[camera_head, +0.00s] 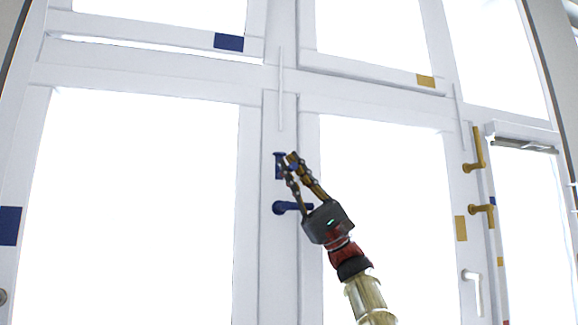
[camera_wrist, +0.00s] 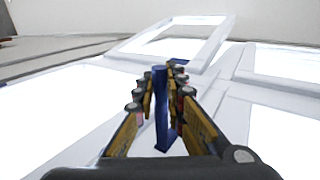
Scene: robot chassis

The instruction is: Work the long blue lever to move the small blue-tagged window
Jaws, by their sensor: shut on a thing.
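The long blue lever (camera_head: 279,166) is on the white post between the windows, partly hidden by my fingers in the head view. In the wrist view the lever (camera_wrist: 161,112) runs lengthwise between the fingers. My gripper (camera_head: 289,162) is shut on it; it also shows in the wrist view (camera_wrist: 165,78). The small blue-tagged window is at the upper left, with its blue tag (camera_head: 229,42) on the bottom rail (camera_head: 150,28). A bright strip shows below that rail.
A shorter blue handle (camera_head: 290,207) sits just below the lever, close to my gripper. Yellow levers (camera_head: 476,150) (camera_head: 482,211) and a white handle (camera_head: 472,290) are on the right. A yellow tag (camera_head: 426,80) marks the upper middle window. Another blue tag (camera_head: 10,226) is at far left.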

